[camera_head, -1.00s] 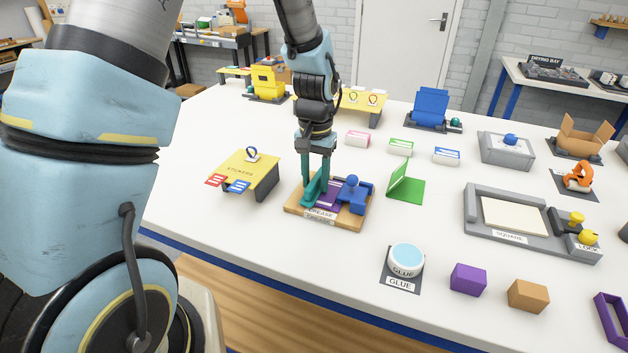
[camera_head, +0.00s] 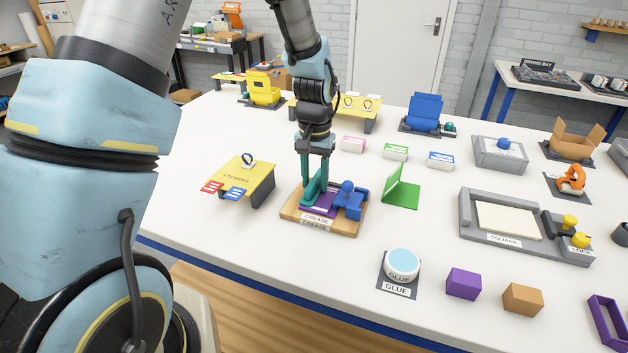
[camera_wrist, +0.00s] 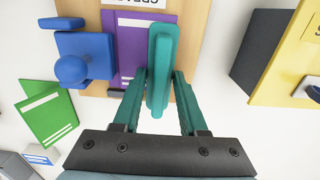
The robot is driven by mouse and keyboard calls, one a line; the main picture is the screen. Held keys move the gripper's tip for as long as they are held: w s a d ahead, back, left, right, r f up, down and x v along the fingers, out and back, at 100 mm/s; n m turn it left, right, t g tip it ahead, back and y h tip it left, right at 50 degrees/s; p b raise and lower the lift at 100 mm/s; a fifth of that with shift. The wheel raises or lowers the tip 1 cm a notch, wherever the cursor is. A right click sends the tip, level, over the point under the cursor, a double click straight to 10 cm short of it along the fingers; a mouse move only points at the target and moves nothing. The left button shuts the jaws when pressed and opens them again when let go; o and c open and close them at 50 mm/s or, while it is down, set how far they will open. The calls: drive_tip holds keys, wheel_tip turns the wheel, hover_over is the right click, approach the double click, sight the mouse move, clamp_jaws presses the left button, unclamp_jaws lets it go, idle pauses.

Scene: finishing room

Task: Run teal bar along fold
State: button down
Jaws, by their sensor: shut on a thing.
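My gripper (camera_head: 314,181) has teal fingers and points down over the wooden crease board (camera_head: 297,221). It is shut on the teal bar (camera_head: 316,190), which also shows between the fingers in the wrist view (camera_wrist: 160,70). The bar lies along the left part of a purple folder (camera_head: 322,203) on the board; in the wrist view the folder (camera_wrist: 133,55) shows beside the bar. I cannot tell whether the bar presses on it. A blue clamp with a round knob (camera_head: 350,197) sits at the folder's right. The board carries a CREASE label (camera_head: 316,220).
A yellow sticker stand (camera_head: 240,178) is close on the left. A green folded card (camera_head: 401,189) stands at the right. The glue pot (camera_head: 402,264) is in front, and a grey SQUARE tray (camera_head: 480,239) is farther right. White table shows between them.

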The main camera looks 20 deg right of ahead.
drive_tip(key=shift+r+p, duration=2.6)
drive_tip(key=shift+r, duration=0.9)
